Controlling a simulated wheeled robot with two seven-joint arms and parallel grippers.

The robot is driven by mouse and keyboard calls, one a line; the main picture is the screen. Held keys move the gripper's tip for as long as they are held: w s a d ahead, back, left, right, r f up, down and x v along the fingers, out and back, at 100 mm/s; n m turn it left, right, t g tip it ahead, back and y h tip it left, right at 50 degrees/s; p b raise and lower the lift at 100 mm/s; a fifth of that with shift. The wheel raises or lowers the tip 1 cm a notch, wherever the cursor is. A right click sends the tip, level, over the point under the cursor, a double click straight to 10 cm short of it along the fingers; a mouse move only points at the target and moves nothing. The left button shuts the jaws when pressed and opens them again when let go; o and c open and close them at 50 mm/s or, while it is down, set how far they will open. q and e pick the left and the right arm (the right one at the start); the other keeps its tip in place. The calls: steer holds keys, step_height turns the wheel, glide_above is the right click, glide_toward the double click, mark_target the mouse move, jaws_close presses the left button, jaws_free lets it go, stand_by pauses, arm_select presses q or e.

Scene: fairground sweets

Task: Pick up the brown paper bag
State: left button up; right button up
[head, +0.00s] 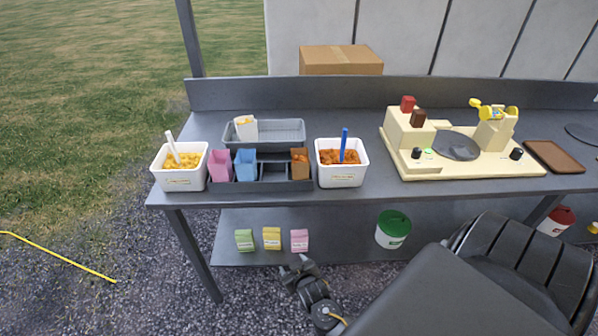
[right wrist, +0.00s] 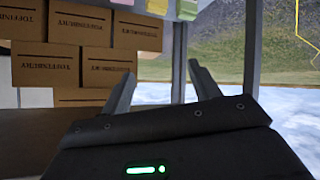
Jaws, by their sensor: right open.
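The brown paper bag (head: 300,163) stands upright in the right end of a dark rack (head: 262,186) on the counter. A pink bag (head: 220,165) and a blue bag (head: 245,163) stand in the same rack to its left. My right gripper (head: 298,268) is low in front of the counter, well below the rack and apart from the bag. In the right wrist view its two fingers (right wrist: 163,88) are spread with nothing between them. The brown bag does not show in that view. My left gripper is not in view.
White tubs with a yellow filling (head: 160,182) and an orange filling (head: 341,180) flank the rack. A grey tray (head: 290,132) lies behind it. The counter's front edge (head: 400,199) lies above my right gripper. Cardboard boxes (right wrist: 112,68) show in the wrist view.

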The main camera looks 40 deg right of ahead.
steer(key=w+d+r+m+t+h, duration=0.1)
steer(key=w+d+r+t, duration=0.1)
steer(key=r, duration=0.7)
steer(key=w+d+r+m+t+h, duration=0.1)
steer(key=w+d+r+m, duration=0.15)
steer(key=r, duration=0.65)
steer(key=m+t+h+p, duration=0.1)
steer(key=m+h, duration=0.2)
steer(key=h, duration=0.2)
glide_toward(302, 164)
steer(key=x, duration=0.3)
steer(key=p+x, duration=0.1)
steer(key=x, duration=0.4)
steer(key=shift+w+d+f, duration=0.15)
steer(key=shift+w+d, duration=0.05)
steer(key=shift+w, duration=0.15)
steer(key=shift+w+d, duration=0.25)
steer(key=shift+w, duration=0.1)
steer(key=p+x, duration=0.1)
steer(key=x, duration=0.3)
steer(key=shift+w+f+p, duration=0.2)
steer(key=shift+w+p, duration=0.05)
steer(key=shift+p, duration=0.05)
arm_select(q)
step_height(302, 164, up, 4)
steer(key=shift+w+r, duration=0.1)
arm_select(e)
steer(key=shift+a, duration=0.1)
steer(key=shift+s, duration=0.1)
steer(key=c, duration=1)
